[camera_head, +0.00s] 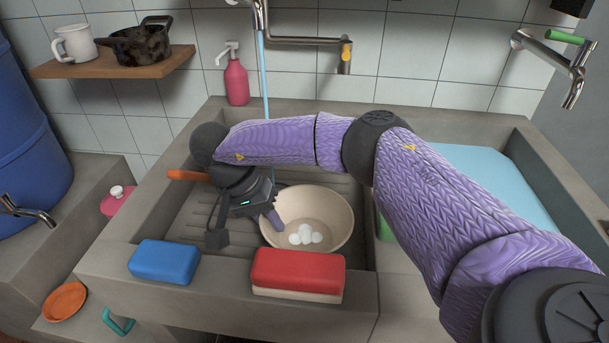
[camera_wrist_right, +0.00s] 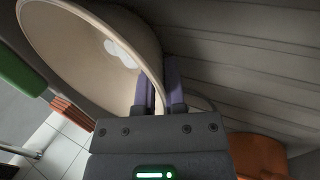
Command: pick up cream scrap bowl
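The cream scrap bowl (camera_head: 335,205) sits in the grey sink basin with several small white balls (camera_head: 305,235) at its bottom. My right gripper (camera_head: 272,217) reaches in from the right and bends down to the bowl's left rim, with a finger showing inside the bowl. In the right wrist view the bowl (camera_wrist_right: 95,50) is at the upper left. There the fingers (camera_wrist_right: 160,90) are close together, with the bowl's thin wall between them. I cannot tell whether the bowl is clear of the basin floor. My left gripper is not in view.
A red and white sponge (camera_head: 298,272) and a blue sponge (camera_head: 164,261) lie on the front ledge. An orange-handled item (camera_head: 188,175) is left of my gripper. A pink soap bottle (camera_head: 236,80) and tap (camera_head: 300,40) stand behind. Light blue water or surface (camera_head: 490,180) is at right.

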